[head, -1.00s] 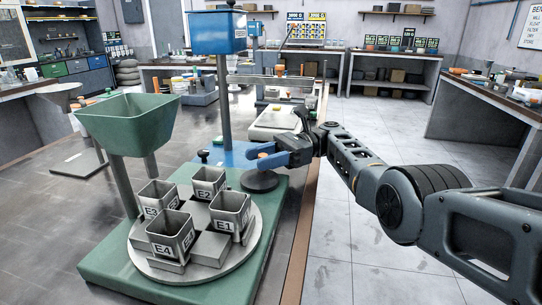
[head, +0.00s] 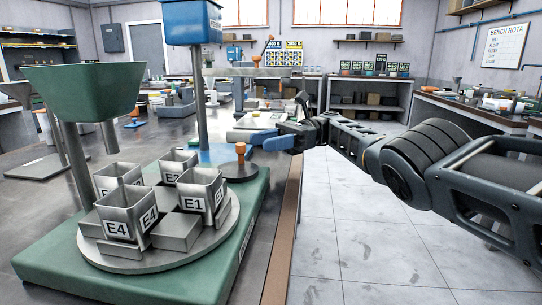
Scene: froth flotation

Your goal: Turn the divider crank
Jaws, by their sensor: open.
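The divider is a green base (head: 40,262) carrying a round grey turntable (head: 112,262) with several square metal cups. The cup E1 (head: 198,205) is at the right, and E4 (head: 118,229) is at the front. The crank is a dark disc (head: 238,176) with an upright orange knob (head: 240,151) at the base's far right corner. My gripper (head: 256,140) has blue fingers, is open, and points left just behind and right of the knob. I cannot tell whether a finger touches the knob.
A green hopper (head: 85,90) stands over the turntable's left side. A blue box on a post (head: 193,22) rises behind the divider. A pale scale-like unit (head: 255,135) is farther back on the bench. Open tiled floor (head: 345,225) lies right of the bench edge.

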